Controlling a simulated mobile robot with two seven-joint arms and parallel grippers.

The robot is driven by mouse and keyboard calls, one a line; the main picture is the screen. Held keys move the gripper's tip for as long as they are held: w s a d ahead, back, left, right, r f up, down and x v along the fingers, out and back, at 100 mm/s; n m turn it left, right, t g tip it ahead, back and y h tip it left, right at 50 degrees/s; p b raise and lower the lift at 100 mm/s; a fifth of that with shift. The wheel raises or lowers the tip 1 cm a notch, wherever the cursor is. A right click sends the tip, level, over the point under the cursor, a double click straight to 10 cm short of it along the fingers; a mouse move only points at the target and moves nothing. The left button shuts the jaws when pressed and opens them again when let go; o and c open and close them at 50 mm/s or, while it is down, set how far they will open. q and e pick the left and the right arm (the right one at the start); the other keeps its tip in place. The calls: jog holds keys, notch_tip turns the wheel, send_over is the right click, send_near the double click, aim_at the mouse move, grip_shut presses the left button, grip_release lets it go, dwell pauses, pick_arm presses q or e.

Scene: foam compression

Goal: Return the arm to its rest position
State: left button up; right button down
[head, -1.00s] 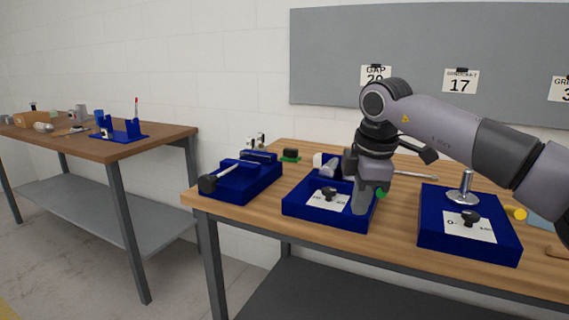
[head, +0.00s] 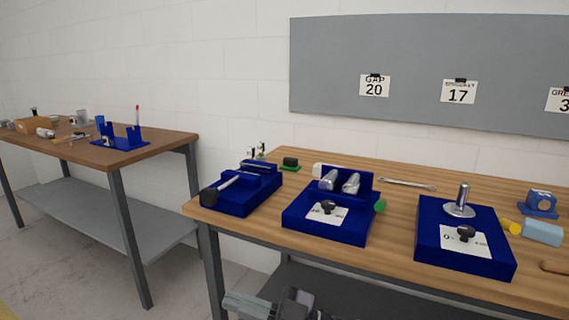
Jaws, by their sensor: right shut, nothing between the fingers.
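My right gripper (head: 243,304) shows at the bottom edge, below and in front of the wooden bench (head: 400,240). It is shut and empty, apart from everything on the bench; the rest of that arm is mostly cut off by the frame. The middle blue fixture (head: 300,222) stands clear on the bench, with two silver cylinders (head: 339,181) at its back, a black knob over a white label, and a green knob (head: 380,205) at its right side. My left gripper is not in view.
A blue vise-like fixture (head: 250,198) stands left, and a blue block with a silver post (head: 462,200) right. A second bench (head: 120,155) stands far left. The bench's front edge is near my gripper.

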jog(key=s+d+f+m+t+h+p, duration=0.1)
jog(key=d+f+m+t+h+p, duration=0.1)
jog(key=d+f+m+t+h, duration=1.1)
pick_arm(q)
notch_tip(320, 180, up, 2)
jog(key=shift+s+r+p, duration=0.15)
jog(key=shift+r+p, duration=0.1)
jog(key=shift+p, duration=0.2)
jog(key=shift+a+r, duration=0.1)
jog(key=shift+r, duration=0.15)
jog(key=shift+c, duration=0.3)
pick_arm(e)
jog(key=s+d+f+m+g+h, duration=0.3)
jog(key=s+d+f+g+h, duration=0.2)
jog(key=s+d+f, duration=0.7)
jog(key=s+d+g, duration=0.2)
jog(key=s, duration=0.2)
jog(key=shift+f+m, duration=0.15)
jog(key=shift+m, duration=0.25)
